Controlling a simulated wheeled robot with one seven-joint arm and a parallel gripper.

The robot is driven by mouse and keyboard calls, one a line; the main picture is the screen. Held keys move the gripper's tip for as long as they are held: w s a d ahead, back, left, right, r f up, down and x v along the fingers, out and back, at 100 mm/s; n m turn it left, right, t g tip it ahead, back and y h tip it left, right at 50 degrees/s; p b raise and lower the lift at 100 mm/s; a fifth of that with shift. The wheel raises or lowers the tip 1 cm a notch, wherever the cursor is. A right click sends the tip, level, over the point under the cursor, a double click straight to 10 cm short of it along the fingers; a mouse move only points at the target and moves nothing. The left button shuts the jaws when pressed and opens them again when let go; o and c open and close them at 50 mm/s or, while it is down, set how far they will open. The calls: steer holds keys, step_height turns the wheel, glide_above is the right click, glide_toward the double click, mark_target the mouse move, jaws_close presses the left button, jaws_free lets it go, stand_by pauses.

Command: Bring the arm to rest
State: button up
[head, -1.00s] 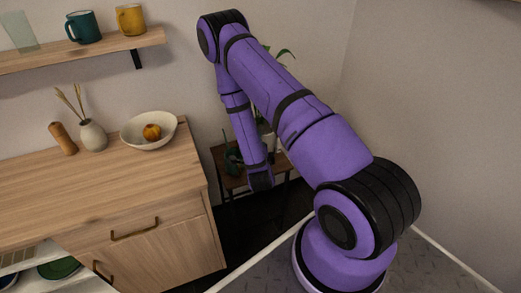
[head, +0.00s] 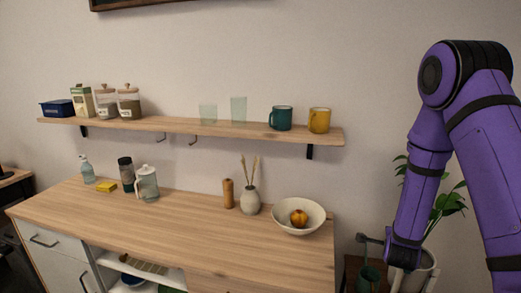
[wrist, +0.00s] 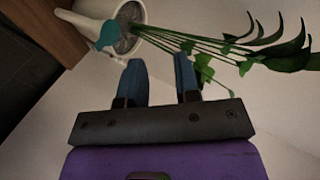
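My purple arm hangs at the right side of the head view, bent at a high elbow, with its forearm pointing down in front of a potted plant. My gripper (wrist: 159,62) shows clearly in the wrist view. Its two dark blue fingers are apart, with nothing held between them. In the head view the dark wrist end is low, above the small table, and the fingers cannot be made out clearly.
The plant (head: 447,204) stands behind the forearm, in a white pot (wrist: 127,25). A teal item (wrist: 108,35) is beside the pot. The wooden counter (head: 150,225) with a bowl (head: 284,217) lies left of my arm. Above it is a shelf (head: 175,124) with mugs, glasses and jars.

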steer(key=s+a+r+n+g+y, duration=0.1)
steer(key=s+a+r+n+y, duration=0.3)
steer(key=r, duration=0.7)
steer(key=s+a+r+n+g+y, duration=0.1)
steer(key=s+a+r+n, duration=0.35)
steer(key=r, duration=0.65)
steer(key=s+a+r+n+g, duration=0.1)
steer(key=s+r+n, duration=0.3)
steer(key=s, duration=0.4)
steer(key=s+a+r+n+g, duration=0.1)
steer(key=s+r+n, duration=0.2)
steer(key=s, duration=0.4)
steer(key=s+r+n+g+y, duration=0.1)
steer(key=s+r+n, duration=0.3)
steer(key=s, duration=0.4)
steer(key=shift+s+a+r+n, duration=0.3)
steer(key=shift+s+a+n, duration=0.05)
steer(key=shift+a+n, duration=0.1)
